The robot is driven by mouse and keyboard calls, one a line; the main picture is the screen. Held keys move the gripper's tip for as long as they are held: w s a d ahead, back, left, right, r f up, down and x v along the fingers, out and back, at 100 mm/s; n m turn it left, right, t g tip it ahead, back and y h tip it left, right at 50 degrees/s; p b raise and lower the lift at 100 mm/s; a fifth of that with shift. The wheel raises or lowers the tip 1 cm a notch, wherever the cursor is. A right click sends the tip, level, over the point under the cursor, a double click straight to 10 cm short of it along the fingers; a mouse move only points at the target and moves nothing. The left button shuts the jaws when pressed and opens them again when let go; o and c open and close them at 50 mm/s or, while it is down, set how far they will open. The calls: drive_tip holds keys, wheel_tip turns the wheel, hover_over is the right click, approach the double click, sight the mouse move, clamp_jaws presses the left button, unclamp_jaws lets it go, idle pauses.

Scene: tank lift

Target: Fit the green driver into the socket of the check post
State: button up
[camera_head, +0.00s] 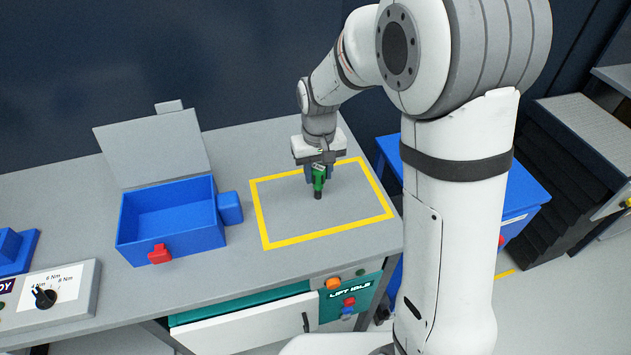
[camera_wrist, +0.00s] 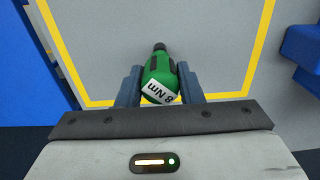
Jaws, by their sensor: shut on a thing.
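My gripper (camera_head: 319,171) is shut on the green driver (camera_head: 319,182), over the yellow-outlined area of the bench. The driver hangs roughly upright with its black tip down. I cannot tell whether the tip touches the bench. In the wrist view the driver (camera_wrist: 160,72) sits between the two blue-grey fingers of my gripper (camera_wrist: 159,80), with a white "8 Nm" label facing the camera. A grey control box (camera_head: 50,296) with a black dial marked in Nm stands at the far left. I cannot identify the check post or its socket for sure in these views.
An open, empty blue box (camera_head: 170,238) with a red latch and raised grey lid (camera_head: 155,150) stands left of the yellow outline (camera_head: 330,231). A blue item (camera_head: 14,249) is cut off at the left edge. A blue cabinet (camera_head: 520,200) stands to the right.

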drive_tip(key=shift+r, duration=0.1)
clamp_jaws()
